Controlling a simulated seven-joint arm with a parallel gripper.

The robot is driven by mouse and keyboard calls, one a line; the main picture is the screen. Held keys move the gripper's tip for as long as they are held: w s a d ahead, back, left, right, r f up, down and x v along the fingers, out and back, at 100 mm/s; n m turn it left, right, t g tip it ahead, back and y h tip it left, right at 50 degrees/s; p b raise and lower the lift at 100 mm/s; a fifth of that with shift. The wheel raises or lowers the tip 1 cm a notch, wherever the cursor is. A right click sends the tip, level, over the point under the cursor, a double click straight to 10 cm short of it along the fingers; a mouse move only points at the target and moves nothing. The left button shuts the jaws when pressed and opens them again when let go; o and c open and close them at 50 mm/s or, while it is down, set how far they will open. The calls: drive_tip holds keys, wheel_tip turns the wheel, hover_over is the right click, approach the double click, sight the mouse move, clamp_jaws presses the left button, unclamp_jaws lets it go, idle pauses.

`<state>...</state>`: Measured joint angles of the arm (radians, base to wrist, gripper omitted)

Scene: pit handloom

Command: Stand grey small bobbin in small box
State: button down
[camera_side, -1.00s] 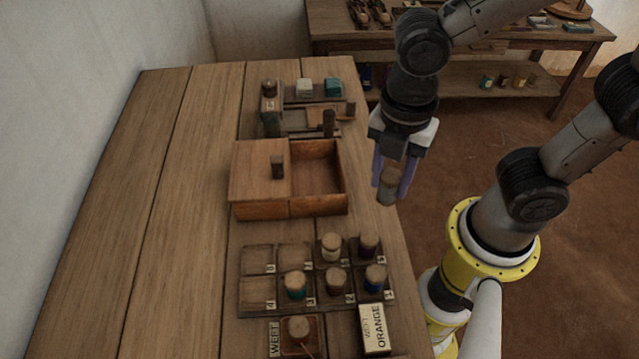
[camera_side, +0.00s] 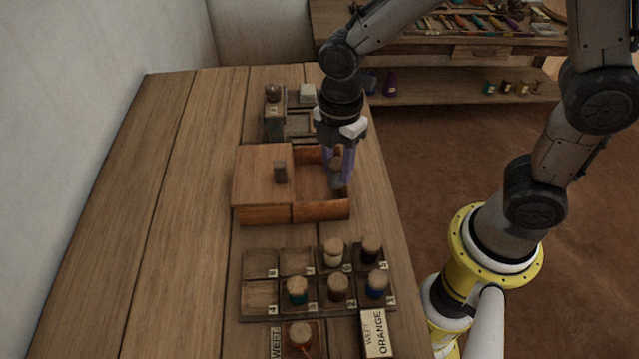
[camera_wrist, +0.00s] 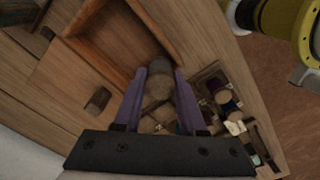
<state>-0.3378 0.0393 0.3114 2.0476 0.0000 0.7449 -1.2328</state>
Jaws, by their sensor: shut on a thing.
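The grey small bobbin (camera_side: 337,179) is between the fingers of my gripper (camera_side: 341,181), which is shut on it. In the wrist view the bobbin (camera_wrist: 158,88) shows a tan round end and a grey far part. The wooden small box (camera_side: 270,214) has a lid over its left half, with a dark knob (camera_side: 280,172). Its right half is open; the visible floor looks empty. In the side view my gripper overlaps the right side of this opening. In the wrist view the bobbin lies at the corner of the box (camera_wrist: 88,52). Its height above the box is unclear.
Holders (camera_side: 274,122) stand behind the box. The table's left side is clear.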

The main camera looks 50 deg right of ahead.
drive_tip(key=w+f, duration=0.1)
drive_tip(key=w+a+f, duration=0.1)
drive_tip(key=w+f, duration=0.1)
drive_tip(key=shift+f, duration=0.25)
drive_tip(key=shift+w+a+f, duration=0.1)
drive_tip(key=shift+w+f, duration=0.05)
drive_tip(key=shift+f, duration=1.65)
drive_tip(key=shift+f, duration=0.1)
drive_tip(key=shift+c, duration=2.4)
unclamp_jaws()
wheel_tip(320, 180, up, 12)
drive_tip(key=s+d+r+m+t, duration=0.2)
drive_tip(key=s+d+r+m, duration=0.2)
drive_tip(key=s+m, duration=0.4)
drive_tip(key=s+d+r+m+t, duration=0.3)
drive_tip(key=s+d+r+m, duration=0.2)
drive_tip(key=m, duration=0.5)
drive_tip(key=s+d, duration=0.2)
drive_tip(key=s, duration=0.1)
drive_tip(key=shift+s+d+t, duration=0.3)
